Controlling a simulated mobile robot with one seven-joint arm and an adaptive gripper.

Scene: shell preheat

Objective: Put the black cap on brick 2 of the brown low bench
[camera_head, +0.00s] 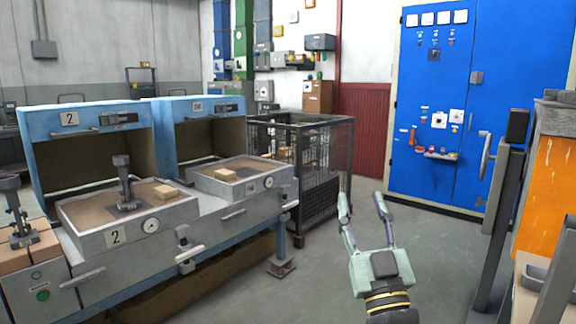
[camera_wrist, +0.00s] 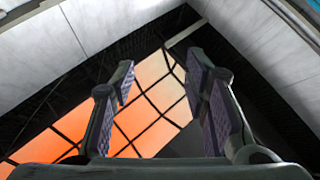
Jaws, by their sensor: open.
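My gripper (camera_head: 362,205) is open and empty, raised over the grey floor right of centre, fingers pointing up in the head view. Its two fingers also show in the wrist view (camera_wrist: 160,85), spread apart with nothing between them. I cannot make out a black cap in either view. I cannot identify the brown low bench or its brick 2. A tan surface (camera_head: 530,290) shows at the lower right edge, mostly cut off, with a grey object on it.
A blue-and-grey two-bay station (camera_head: 215,210) stands left, its sand trays holding light bricks (camera_head: 166,192). A dark mesh cage (camera_head: 330,190) is behind it. A blue cabinet (camera_head: 470,130) stands at the back. An orange-panelled frame (camera_head: 550,190) is at right. Floor around my gripper is clear.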

